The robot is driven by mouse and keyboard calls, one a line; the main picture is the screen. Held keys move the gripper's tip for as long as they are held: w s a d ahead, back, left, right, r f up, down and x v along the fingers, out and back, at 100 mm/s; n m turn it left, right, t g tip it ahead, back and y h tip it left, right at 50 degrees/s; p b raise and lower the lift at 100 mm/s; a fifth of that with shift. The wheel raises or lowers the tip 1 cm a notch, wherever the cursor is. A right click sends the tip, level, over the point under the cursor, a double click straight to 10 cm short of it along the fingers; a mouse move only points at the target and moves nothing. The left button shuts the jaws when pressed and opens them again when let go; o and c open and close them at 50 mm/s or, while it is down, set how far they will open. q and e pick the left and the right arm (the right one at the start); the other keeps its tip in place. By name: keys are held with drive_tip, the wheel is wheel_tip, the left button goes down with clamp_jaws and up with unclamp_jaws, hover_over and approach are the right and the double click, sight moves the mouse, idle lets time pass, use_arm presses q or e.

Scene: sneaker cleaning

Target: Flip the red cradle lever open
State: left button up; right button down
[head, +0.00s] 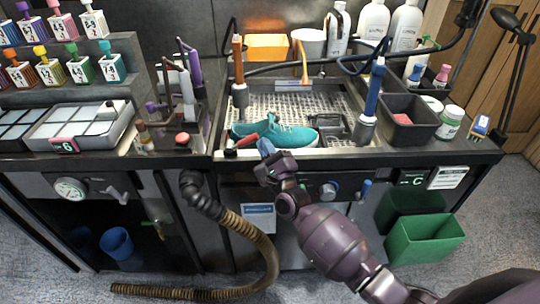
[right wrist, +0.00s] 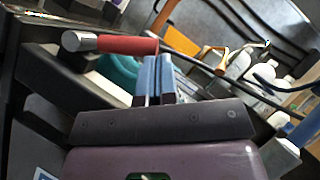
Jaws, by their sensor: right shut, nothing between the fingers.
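The red cradle lever (head: 247,140) lies at a low slant at the left front of the wash tray (head: 332,151), in front of a teal sneaker (head: 290,136). In the right wrist view the lever (right wrist: 128,46) has a red grip and a pale metal end, just past my fingertips. My right gripper (head: 265,146) is shut and empty, its blue fingers right beside the lever. The fingers (right wrist: 158,62) are together in the right wrist view, close to the grip's right end; I cannot tell whether they touch it. My left gripper is out of view.
An orange-handled tool (head: 239,80) and a blue-handled tool (head: 372,90) stand upright at either side of the tray. A dark bin (head: 409,130) sits to the right. A ribbed hose (head: 262,255) hangs in front of the counter. Bottles stand behind.

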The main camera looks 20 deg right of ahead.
use_arm(q)
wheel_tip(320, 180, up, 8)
drive_tip(key=p, duration=0.6)
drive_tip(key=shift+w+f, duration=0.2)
use_arm(e)
drive_tip(key=w+a+r+n+g+y, duration=0.1)
drive_tip(key=w+a+r+n+g, duration=0.1)
drive_tip(key=a+r+n, duration=0.3)
wheel_tip(320, 180, up, 2)
drive_tip(key=shift+a+r+g+y, duration=0.1)
drive_tip(key=shift+a+g+y, duration=0.25)
drive_tip(key=shift+a, duration=0.55)
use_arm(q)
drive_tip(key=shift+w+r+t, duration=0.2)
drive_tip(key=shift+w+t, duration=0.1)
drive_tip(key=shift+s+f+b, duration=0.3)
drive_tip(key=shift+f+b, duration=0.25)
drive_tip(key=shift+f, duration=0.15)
use_arm(e)
drive_tip(key=v, duration=1)
drive_tip(key=shift+s, duration=0.3)
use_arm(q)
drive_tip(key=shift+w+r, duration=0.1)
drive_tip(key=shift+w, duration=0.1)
use_arm(e)
drive_tip(key=shift+d, duration=0.15)
